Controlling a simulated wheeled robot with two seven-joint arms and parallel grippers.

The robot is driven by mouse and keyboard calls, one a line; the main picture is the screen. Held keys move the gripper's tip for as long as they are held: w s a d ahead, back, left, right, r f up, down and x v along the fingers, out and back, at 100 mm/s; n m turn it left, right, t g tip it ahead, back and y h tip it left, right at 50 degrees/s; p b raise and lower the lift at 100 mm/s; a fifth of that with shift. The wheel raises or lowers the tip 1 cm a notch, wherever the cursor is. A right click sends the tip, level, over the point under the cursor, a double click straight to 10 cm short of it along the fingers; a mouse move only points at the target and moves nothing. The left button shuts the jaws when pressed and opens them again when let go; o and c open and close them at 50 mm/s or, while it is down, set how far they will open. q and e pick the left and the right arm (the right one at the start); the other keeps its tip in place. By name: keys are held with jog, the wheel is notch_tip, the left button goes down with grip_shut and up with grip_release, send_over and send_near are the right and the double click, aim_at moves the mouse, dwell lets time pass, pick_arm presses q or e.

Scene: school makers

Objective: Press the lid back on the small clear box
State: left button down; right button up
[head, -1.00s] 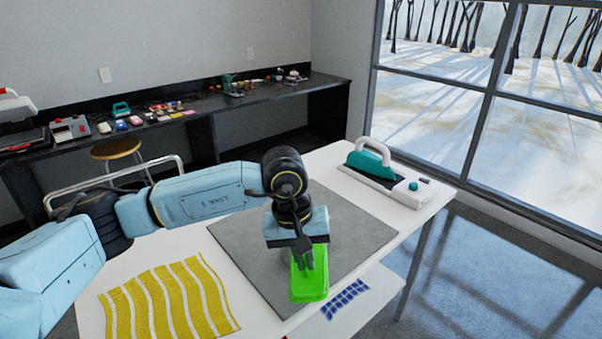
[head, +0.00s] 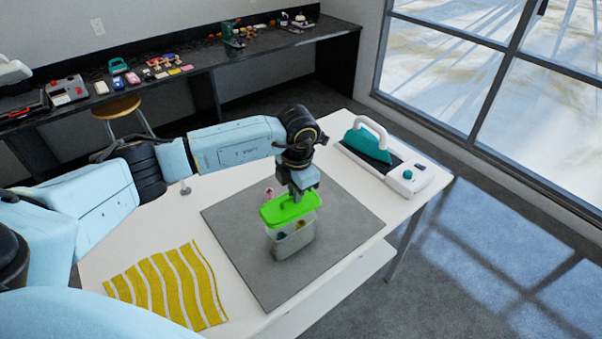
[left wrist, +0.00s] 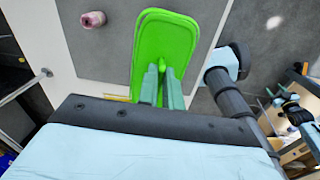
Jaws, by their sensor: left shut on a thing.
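The small clear box (head: 292,240) stands upright on the grey mat, and small coloured pieces show through its walls. The bright green lid (head: 278,212) lies level over the box's top, and its handle sticks up. I cannot tell whether its rim is fully seated. My left gripper (head: 297,194) points down and is shut on the lid's handle. In the left wrist view the green lid (left wrist: 166,38) fills the upper middle, with my left fingers (left wrist: 162,82) closed over it; the box below is hidden there. My right gripper is not in view.
A small pink object (head: 268,193) stands on the grey mat (head: 235,225) behind the box. A yellow striped cloth (head: 172,288) lies at the front left of the white table. A teal-and-white machine (head: 380,155) stands at the back right. The mat's left part is clear.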

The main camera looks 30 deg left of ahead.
aim_at(296, 206)
pick_arm(q)
jog(key=shift+w+a+f+n, duration=0.1)
jog(key=shift+n, duration=0.2)
jog(key=shift+f+b, duration=0.9)
jog(key=shift+f, duration=0.25)
jog(key=shift+f+b, duration=1.05)
jog(key=shift+f, duration=0.5)
jog(key=shift+f+b, duration=0.6)
jog(key=shift+f, duration=0.1)
jog(key=shift+r+p, duration=1.75)
jog(key=shift+r, duration=0.85)
